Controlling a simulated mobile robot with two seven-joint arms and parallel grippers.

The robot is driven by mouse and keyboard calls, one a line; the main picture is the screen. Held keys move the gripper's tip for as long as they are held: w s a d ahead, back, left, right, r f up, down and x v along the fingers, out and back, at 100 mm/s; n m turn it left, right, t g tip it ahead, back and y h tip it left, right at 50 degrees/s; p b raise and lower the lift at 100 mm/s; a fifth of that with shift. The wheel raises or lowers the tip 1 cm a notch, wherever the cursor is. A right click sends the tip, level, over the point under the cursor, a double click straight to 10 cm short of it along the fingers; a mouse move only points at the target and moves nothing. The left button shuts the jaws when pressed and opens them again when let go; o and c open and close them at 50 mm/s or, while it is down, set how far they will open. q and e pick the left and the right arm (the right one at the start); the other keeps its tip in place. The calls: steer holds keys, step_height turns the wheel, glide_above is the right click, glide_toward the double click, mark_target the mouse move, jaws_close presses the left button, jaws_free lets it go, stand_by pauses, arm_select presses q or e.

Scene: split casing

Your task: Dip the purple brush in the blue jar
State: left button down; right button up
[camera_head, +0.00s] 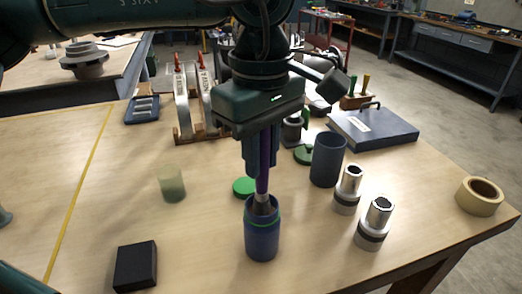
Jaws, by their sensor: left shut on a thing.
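My left gripper (262,172) points down near the middle of the table and is shut on the purple brush (263,183). The brush is upright, handle between the fingers. Its metal ferrule is at the mouth of the blue jar (262,241), and the lower end is hidden inside the jar. The jar stands upright and open, with a green ring at its neck. I cannot tell how deep the bristles are. My right gripper is not in view.
A dark blue open cylinder (327,160), two metal sockets (348,190) (375,224) and a tape roll (479,196) stand right. A green lid (243,187) lies behind the jar. A black block (135,266) and a translucent greenish cylinder (172,184) are left. A blue case (373,130) lies behind.

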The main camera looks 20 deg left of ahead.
arm_select(q)
steer(key=shift+f+b, duration=0.5)
steer(key=shift+f, duration=0.05)
stand_by(1.4)
steer(key=shift+r+p, duration=2.5)
steer(key=shift+r, duration=1.1)
steer(key=shift+s, duration=0.1)
